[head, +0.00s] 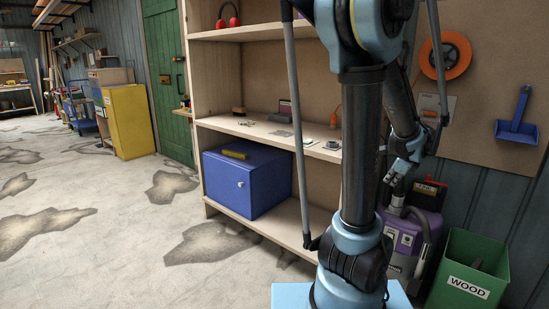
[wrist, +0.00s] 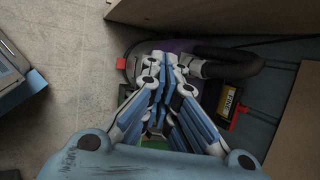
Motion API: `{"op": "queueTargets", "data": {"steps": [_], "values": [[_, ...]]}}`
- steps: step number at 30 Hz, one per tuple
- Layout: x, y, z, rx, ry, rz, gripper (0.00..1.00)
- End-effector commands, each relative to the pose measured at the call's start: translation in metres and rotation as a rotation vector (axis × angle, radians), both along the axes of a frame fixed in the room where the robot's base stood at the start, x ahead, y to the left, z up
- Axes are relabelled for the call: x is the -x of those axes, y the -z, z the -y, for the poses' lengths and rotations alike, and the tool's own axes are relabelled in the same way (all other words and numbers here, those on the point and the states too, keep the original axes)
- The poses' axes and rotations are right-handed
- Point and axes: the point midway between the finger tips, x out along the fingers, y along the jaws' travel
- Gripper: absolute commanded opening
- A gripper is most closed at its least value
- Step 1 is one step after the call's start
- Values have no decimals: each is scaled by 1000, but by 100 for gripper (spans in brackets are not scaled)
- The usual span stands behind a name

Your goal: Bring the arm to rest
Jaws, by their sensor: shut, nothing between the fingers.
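My gripper (head: 392,183) hangs at the end of my folded arm, to the right of the arm's upright link in the head view. It points down in front of the purple vacuum cleaner. In the wrist view my gripper (wrist: 164,66) has its fingers together with nothing between them. The purple vacuum cleaner (head: 408,236) stands below and behind it, partly hidden by my arm. Its dark hose (wrist: 235,55) shows just beyond the fingertips in the wrist view. I cannot tell how far the fingertips are from the vacuum.
A wooden shelf (head: 255,122) holds a blue cabinet (head: 262,187) and small items. A green WOOD bin (head: 478,262) stands at the right. An orange reel (head: 446,56) and blue dustpan (head: 517,118) hang on the wall. The stained floor (head: 95,215) at left is clear.

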Motion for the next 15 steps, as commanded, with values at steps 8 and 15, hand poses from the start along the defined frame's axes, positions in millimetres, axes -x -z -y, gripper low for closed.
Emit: {"op": "queueTargets", "data": {"steps": [8, 15], "values": [[29, -1, -102, 209, -486, -80, 0], [69, 6, -169, 384, -913, -129, 0]]}}
